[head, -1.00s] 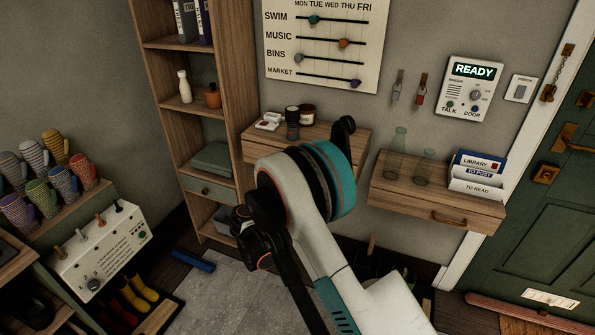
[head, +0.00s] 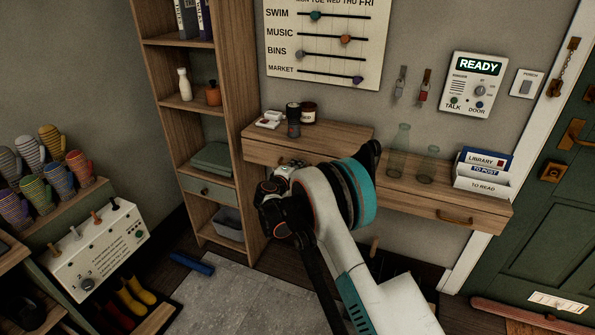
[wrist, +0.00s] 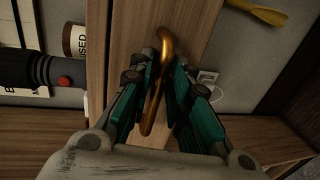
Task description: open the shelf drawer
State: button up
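The left wooden wall shelf (head: 340,132) has a drawer front (head: 262,154) along its front edge, and the drawer looks shut. My gripper (head: 289,170) is at this front in the head view, where my arm hides part of it. In the wrist view a curved brass handle (wrist: 165,50) runs between the two teal fingers of my gripper (wrist: 165,75). The fingers are close on either side of the handle. I cannot tell whether they touch it. The wooden drawer front also shows in the wrist view (wrist: 126,60).
On the shelf stand a dark cylinder (head: 293,121), a brown jar (head: 308,114) and a small white item (head: 268,119). Right of it, another shelf (head: 400,190) holds glass bottles (head: 400,150) and a letter rack (head: 482,182). A tall bookcase (head: 235,100) stands close at left.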

jog(key=shift+w, duration=0.1)
grip_shut()
jog(key=f+v, duration=0.2)
jog(key=v, duration=1.1)
jog(key=shift+s+f, duration=0.35)
jog(key=shift+s, duration=0.15)
jog(key=shift+a, duration=0.1)
grip_release()
jog(key=v, duration=1.2)
